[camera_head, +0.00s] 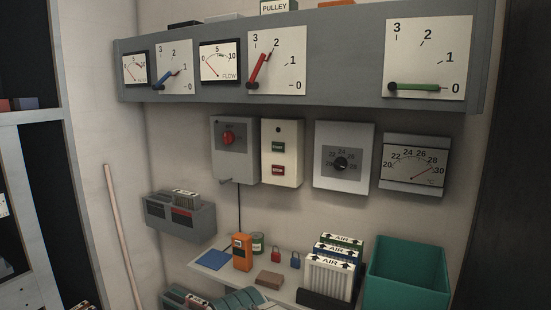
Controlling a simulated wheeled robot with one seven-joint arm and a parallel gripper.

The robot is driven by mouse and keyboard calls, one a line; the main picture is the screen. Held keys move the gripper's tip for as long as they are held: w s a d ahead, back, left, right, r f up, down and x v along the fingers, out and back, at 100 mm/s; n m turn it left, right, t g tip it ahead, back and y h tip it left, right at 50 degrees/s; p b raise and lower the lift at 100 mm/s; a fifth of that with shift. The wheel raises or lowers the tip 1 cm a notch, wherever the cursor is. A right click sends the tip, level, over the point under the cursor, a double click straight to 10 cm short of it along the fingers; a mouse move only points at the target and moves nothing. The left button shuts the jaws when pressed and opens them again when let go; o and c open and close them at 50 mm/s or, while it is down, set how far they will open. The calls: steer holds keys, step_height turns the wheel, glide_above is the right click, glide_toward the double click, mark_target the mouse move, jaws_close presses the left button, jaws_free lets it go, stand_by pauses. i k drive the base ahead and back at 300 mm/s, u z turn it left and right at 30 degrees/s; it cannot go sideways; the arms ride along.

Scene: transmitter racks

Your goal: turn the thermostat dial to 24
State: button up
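The thermostat dial (341,164) is a small black round knob on a dark grey square face with numbers around its upper side. It sits in a light grey wall box (343,190). The number 24 appears near the top of the face. The knob's pointer is too small to read. To its right is a gauge (414,164) marked 20 to 30, with a red needle pointing up and right, close to 30. My gripper is not in view.
A grey panel (345,50) with blue, red and green levers overhangs the wall boxes. Left of the thermostat are a push-button box (282,153) and a red-switch box (232,165). Below, a shelf holds AIR filters (332,278) beside a teal bin (407,285).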

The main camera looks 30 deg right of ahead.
mark_target(340, 164)
steer(key=i, duration=1)
steer(key=z, duration=1.95)
